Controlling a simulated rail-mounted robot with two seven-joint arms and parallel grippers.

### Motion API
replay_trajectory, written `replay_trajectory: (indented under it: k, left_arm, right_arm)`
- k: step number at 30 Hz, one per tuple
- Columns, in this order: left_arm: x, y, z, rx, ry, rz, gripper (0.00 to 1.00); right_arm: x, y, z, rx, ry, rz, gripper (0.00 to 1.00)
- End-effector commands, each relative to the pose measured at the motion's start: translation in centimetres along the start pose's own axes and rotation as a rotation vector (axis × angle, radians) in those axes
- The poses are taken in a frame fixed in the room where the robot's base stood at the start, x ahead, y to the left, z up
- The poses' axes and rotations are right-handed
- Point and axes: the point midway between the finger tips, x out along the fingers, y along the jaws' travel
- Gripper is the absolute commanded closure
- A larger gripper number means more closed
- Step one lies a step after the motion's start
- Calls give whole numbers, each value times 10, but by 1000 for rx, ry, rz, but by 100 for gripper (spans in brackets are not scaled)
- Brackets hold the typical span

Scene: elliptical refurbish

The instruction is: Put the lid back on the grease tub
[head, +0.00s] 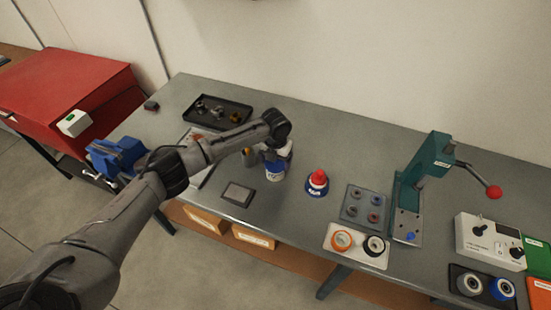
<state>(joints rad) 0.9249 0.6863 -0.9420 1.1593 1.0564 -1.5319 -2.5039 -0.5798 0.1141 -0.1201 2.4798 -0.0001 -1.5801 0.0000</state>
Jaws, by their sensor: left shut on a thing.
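The grease tub (275,174), blue and white, stands on the bench near its middle. My left gripper (272,155) points down right over the tub and is shut, seemingly on the tub's lid. The wrist and fingers hide most of the lid and the tub's top. I cannot tell whether the lid touches the rim. My right gripper is not in view.
A blue pot with a red top (317,183) stands close right of the tub. A dark flat block (238,194) lies front left. A black parts tray (243,108) is behind. A grey plate (352,212) and green press (430,170) stand right.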

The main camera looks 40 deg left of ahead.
Motion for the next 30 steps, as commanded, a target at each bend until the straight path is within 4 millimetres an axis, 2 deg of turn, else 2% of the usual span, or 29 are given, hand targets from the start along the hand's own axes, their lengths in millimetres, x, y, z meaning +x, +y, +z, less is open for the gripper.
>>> replay_trajectory:
  k: [30]
  left_arm:
    - [1, 1, 0, 0, 1, 1, 40]
  right_arm:
    - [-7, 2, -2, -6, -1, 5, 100]
